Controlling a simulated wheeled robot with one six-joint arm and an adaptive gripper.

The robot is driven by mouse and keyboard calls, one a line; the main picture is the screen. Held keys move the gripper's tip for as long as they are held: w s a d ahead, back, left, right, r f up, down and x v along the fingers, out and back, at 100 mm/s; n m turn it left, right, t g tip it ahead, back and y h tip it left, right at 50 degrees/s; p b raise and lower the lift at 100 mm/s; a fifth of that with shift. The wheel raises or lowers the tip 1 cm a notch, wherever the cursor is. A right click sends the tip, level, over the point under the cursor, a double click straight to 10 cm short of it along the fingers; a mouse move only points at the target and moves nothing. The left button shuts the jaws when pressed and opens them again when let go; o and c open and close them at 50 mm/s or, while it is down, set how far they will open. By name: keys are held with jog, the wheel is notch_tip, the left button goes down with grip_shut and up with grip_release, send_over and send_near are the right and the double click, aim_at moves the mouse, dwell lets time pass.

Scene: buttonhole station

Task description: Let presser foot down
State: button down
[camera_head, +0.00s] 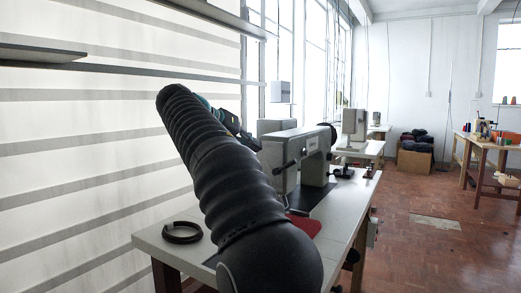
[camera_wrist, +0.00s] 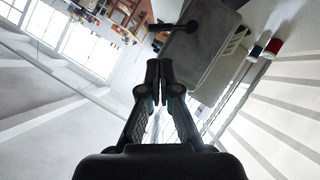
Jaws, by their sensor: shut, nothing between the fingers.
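The sewing machine (camera_head: 301,148), pale grey, stands on a white table beyond my arm in the head view. Its body (camera_wrist: 205,50) fills the upper right of the wrist view. A black lever (camera_wrist: 178,27) with a round hub sticks out from the body; a dark lever-like part (camera_head: 285,168) shows on the machine's near end in the head view. I cannot make out the presser foot itself. My gripper (camera_wrist: 159,66) is shut and empty, its fingertips just short of the machine body and below the lever in the wrist picture. I cannot tell whether they touch.
The white table (camera_head: 155,237) bears a dark ring (camera_head: 182,232) at the left and red cloth (camera_head: 307,226) near the machine. My black arm hides part of both table and machine. Another machine (camera_head: 354,128) stands behind. Open tiled floor (camera_head: 410,245) lies to the right.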

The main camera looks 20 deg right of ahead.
aim_at(289, 164)
jog(key=x, duration=1.2)
jog(key=shift+d+b, duration=0.1)
jog(key=shift+b, duration=0.25)
jog(key=shift+f+b, duration=0.15)
jog(key=shift+b, duration=0.15)
